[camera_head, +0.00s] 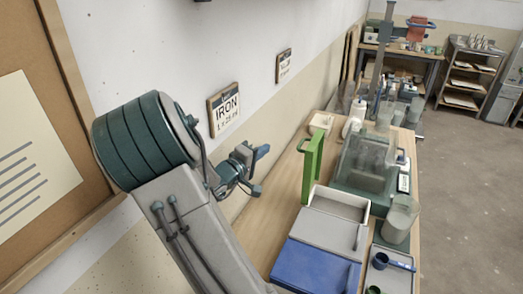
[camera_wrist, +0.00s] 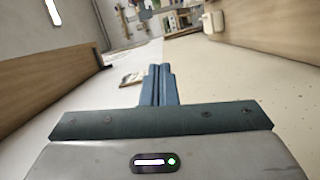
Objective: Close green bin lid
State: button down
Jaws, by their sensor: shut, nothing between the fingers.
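The green lid (camera_head: 313,166) stands upright on the bench, open, at the left side of a pale, open-topped bin (camera_head: 340,203). The bin's inside is partly visible and looks empty. My gripper (camera_head: 262,152), with blue fingers, is in the air to the left of the green lid, near the wall and apart from it. In the wrist view, the fingers (camera_wrist: 160,70) are pressed together with nothing between them. The green lid cannot be made out in the wrist view.
A grey lid (camera_head: 322,232) and a blue lid (camera_head: 308,268) lie flat nearer on the bench. The floor on the right is open.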

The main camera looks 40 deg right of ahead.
jog(key=s+d+f+p, duration=0.1)
jog(key=s+d, duration=0.1)
jog(key=d, duration=0.7)
